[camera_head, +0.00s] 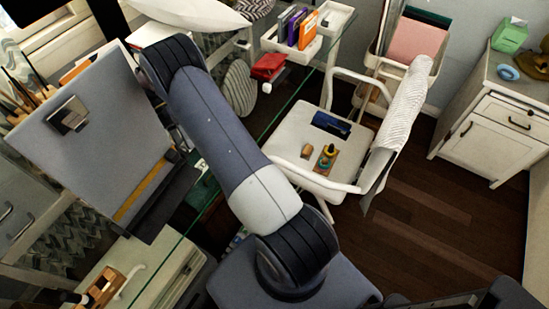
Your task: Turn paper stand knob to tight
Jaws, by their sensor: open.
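A grey panel (95,150) with a dark metal clip (68,114) on its face leans at the left; it looks like the paper stand. A yellow strip (140,190) runs along its lower right edge. I cannot make out the knob, so its setting does not show. My arm rises from the bottom middle toward the upper left and passes to the right of the panel. My gripper is not in view.
A glass edge (287,104) runs diagonally behind my arm. A white chair (290,135) holds small items, with a striped cloth (398,125) over its back. A white cabinet (480,150) stands at the right. Dark wooden floor (430,215) lies open between them.

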